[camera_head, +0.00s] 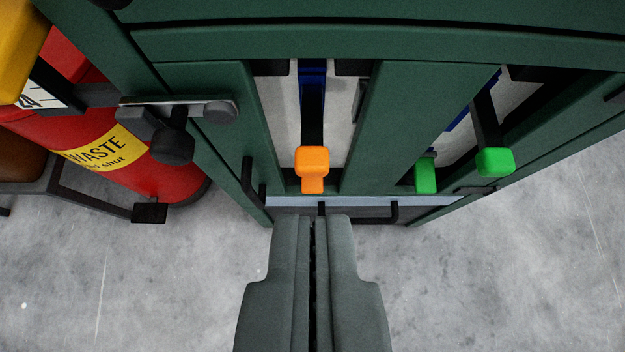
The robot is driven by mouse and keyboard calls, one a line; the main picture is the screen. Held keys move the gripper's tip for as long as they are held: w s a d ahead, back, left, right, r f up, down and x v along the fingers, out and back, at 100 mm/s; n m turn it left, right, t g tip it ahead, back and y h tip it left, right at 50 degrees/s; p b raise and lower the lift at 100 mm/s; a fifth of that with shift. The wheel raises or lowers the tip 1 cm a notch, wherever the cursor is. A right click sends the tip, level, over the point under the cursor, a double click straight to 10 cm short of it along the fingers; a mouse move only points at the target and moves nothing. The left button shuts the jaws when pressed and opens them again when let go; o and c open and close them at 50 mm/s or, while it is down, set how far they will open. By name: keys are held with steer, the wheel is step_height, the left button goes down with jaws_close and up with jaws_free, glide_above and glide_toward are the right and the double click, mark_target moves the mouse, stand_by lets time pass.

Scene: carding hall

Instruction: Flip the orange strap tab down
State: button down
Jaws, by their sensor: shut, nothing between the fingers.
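The orange strap tab (312,164) is a small block with a narrower lower part, at the end of a dark strap in the left opening of the green machine. A blue band runs down behind the strap. My gripper (314,218) points at the machine from the bottom of the view. Its two fingers are together with nothing between them. The fingertips appear just below the tab in the picture, with a visible gap. I cannot tell how far the tips are from it in depth.
Two green tabs (495,161) (425,175) are at the right opening. A dark bar handle (380,214) runs below the orange tab. A latch with a dark knob (173,146) is on the left post. A red waste bin (150,175) stands left. Grey floor (520,270) is clear at right.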

steer(key=shift+g, duration=0.5)
steer(key=w+f, duration=0.1)
steer(key=f, duration=0.2)
steer(key=w+f, duration=0.1)
steer(key=shift+w+f, duration=0.2)
steer(key=shift+w, duration=0.1)
steer(key=shift+w, duration=0.1)
glide_above(312, 151)
steer(key=s, duration=0.3)
step_height(312, 151, down, 7)
step_height(312, 151, down, 3)
steer(key=shift+r, duration=0.1)
steer(key=shift+f, duration=0.6)
